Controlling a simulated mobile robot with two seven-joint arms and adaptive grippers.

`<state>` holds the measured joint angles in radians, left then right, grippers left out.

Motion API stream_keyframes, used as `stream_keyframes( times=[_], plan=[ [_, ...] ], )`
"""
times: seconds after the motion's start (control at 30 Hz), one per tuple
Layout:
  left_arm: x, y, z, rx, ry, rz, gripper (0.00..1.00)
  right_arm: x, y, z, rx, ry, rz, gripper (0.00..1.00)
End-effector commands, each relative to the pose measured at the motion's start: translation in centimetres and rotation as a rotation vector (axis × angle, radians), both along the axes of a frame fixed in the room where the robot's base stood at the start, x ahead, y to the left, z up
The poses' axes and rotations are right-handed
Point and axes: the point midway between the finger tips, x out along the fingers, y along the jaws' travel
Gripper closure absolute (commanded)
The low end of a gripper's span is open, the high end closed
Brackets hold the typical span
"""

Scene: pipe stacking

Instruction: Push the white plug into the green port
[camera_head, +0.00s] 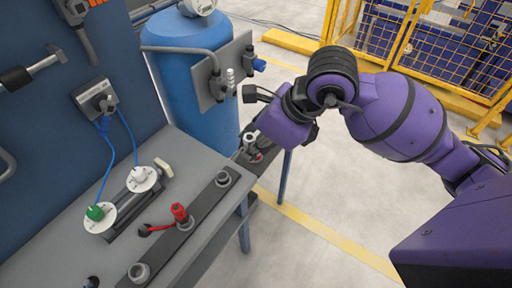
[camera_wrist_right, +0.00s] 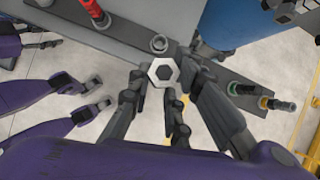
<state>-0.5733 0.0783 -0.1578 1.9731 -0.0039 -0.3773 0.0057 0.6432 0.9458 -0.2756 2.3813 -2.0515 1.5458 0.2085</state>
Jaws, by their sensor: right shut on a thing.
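My right gripper (camera_head: 249,142) is beyond the table's right edge, over a dark rail. In the right wrist view, its dark fingers close around a white hexagonal piece (camera_wrist_right: 163,72), seen end-on. I cannot tell whether this is the white plug. A white knob-like piece (camera_head: 140,175) sits upright on a round white disc on the table. A green piece (camera_head: 95,212) sits on a second white disc at the lower left. I cannot tell which green part is the port. Purple links with dark tips (camera_wrist_right: 98,92) show at the wrist view's left; their jaw state is unclear.
A blue tank (camera_head: 190,80) stands behind. Blue cables run from a wall box (camera_head: 97,98).

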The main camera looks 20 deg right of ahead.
Motion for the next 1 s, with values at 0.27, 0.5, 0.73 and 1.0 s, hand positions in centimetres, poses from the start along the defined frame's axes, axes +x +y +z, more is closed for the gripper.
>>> stream_keyframes(
  times=[0.27, 0.5, 0.73, 1.0],
  plan=[
    [0.5, -0.1, 1.1, -0.001, -0.011, 0.000, 0.54, 0.0, 0.1, 2.6, 0.000, -0.007, -0.001, 1.00],
    [0.5, -0.1, 1.3, -0.002, -0.008, 0.001, 0.54, -0.1, 0.1, 4.2, 0.000, -0.009, -0.001, 1.00],
    [0.4, -0.1, 1.2, 0.001, -0.004, 0.001, 0.54, -0.2, 0.1, 4.1, 0.001, -0.004, -0.001, 1.00],
    [0.2, -0.1, 0.5, 0.002, -0.001, -0.002, 0.56, -0.4, 0.1, 1.5, 0.000, 0.032, -0.001, 1.00]
  ],
)
